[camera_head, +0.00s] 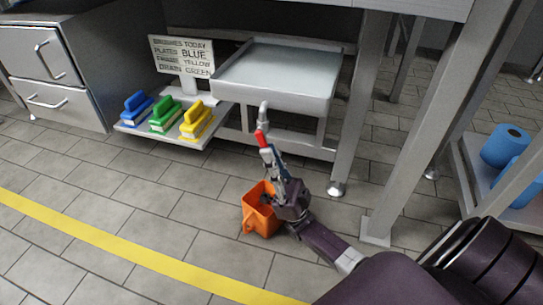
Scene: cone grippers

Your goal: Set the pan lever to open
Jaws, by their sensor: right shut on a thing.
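The grey pan (283,72) is a shallow tray set in the low steel stand under the worktop. A grey pipe fitting (263,112) shows below its front edge, with the red lever (261,138) just beneath it. My right gripper (267,153) reaches up from the lower right and is shut on the red lever. The fingers hide part of the lever, and its exact angle is hard to tell. My left gripper is not in view.
An orange bucket (258,222) stands on the floor below my right gripper, partly behind it. Blue, green and yellow brushes (166,116) lie on a low shelf beside a sign (182,56). Steel table legs (357,100) stand to the right. Floor at left is clear.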

